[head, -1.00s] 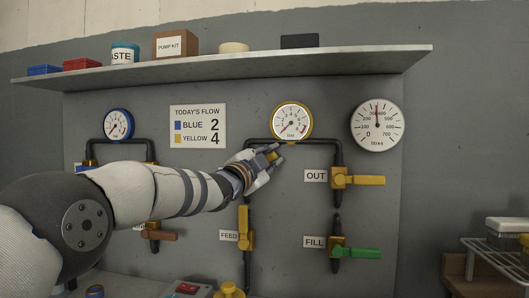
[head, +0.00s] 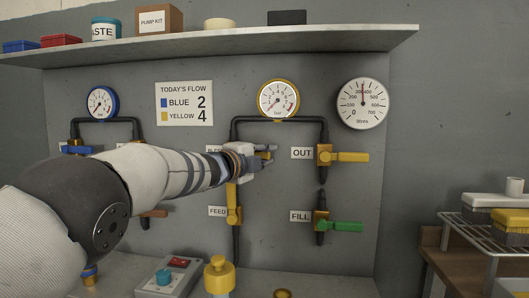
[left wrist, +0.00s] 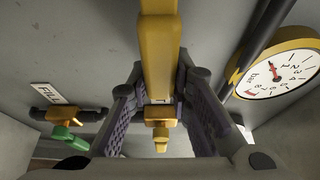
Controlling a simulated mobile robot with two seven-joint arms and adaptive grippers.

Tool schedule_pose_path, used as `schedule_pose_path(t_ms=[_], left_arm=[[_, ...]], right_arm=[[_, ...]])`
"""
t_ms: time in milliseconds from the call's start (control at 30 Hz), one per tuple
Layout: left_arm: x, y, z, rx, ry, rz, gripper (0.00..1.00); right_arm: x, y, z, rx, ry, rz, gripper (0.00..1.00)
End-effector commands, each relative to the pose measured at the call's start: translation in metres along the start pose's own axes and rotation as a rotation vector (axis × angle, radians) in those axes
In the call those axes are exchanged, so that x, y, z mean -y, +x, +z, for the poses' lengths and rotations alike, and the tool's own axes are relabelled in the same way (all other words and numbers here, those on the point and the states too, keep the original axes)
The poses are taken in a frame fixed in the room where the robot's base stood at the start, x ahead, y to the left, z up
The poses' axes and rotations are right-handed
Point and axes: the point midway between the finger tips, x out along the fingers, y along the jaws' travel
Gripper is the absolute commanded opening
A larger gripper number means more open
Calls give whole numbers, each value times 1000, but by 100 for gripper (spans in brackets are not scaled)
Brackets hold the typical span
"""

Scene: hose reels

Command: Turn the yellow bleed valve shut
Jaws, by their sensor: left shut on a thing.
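The yellow bleed valve is on the grey panel behind my left gripper (head: 266,153). Its label (head: 213,149) is partly covered by my arm. In the head view only a little yellow shows at the fingers, so the handle's angle is hard to tell. In the left wrist view, a long yellow handle (left wrist: 159,50) runs down from the top between the two purple-grey finger pads. My left gripper is shut on this handle, its fingers pointing right in the head view. My right gripper is not in view.
The OUT valve (head: 343,157) with a yellow handle is just right of my fingers. The FEED valve (head: 233,204) is below, and the green FILL valve (head: 340,226) is lower right. Black pipe (head: 282,119) and the yellow gauge (head: 278,98) are above.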

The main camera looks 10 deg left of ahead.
Motion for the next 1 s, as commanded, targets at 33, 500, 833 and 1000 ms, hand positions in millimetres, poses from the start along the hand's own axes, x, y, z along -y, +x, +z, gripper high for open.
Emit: schedule_pose_path(t_ms=[33,500,833,1000], left_arm=[[-2,0,0,1,6,4,0],[-3,0,1,2,12,8,26],[-2,0,1,1,10,5,40],[-1,-8,1,-1,7,8,40]], right_arm=[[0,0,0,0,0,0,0],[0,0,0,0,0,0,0],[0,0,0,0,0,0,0],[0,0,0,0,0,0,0]])
